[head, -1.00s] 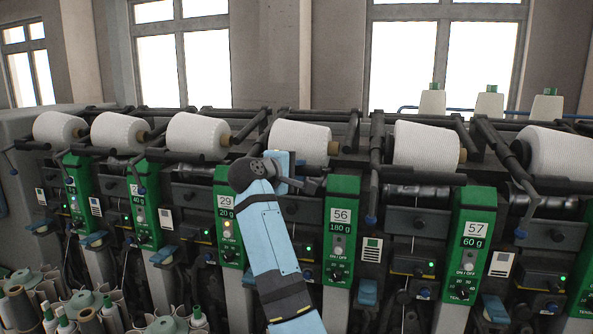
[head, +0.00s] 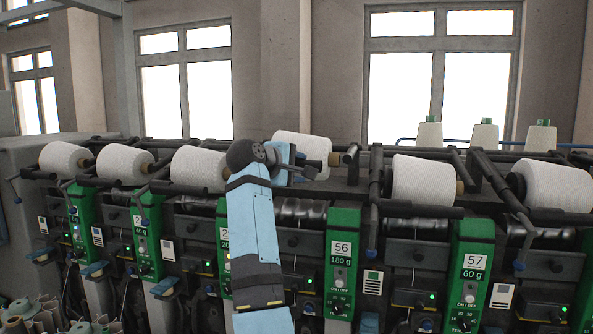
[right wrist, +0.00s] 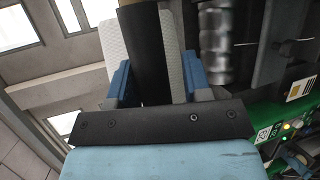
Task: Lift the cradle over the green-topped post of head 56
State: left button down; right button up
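The green-topped post of head 56 (head: 342,222) stands upright, with a white "56" and "180 g" label. The white cone (head: 300,147) in its cradle is up and left of the post, raised clear of the dark shiny drum (head: 300,211). My right gripper (head: 297,165) is at the cradle, in front of the cone. In the right wrist view its blue fingers (right wrist: 160,88) lie either side of a dark cradle bar (right wrist: 147,50), with the white cone behind. The exact finger contact is partly hidden. My left gripper is out of view.
Head 57's post (head: 475,262) and its cone (head: 424,181) stand to the right. Several more cones and posts line the left. Cones with green tops (head: 484,135) stand at the back right. The space above the machine is open.

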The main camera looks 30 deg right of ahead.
jog(key=shift+o, duration=0.3)
jog(key=shift+a, duration=0.1)
jog(key=b+v, duration=0.2)
jog(key=v, duration=1.1)
jog(key=shift+a+b, duration=0.3)
jog(key=shift+s, duration=0.1)
dwell(0.3)
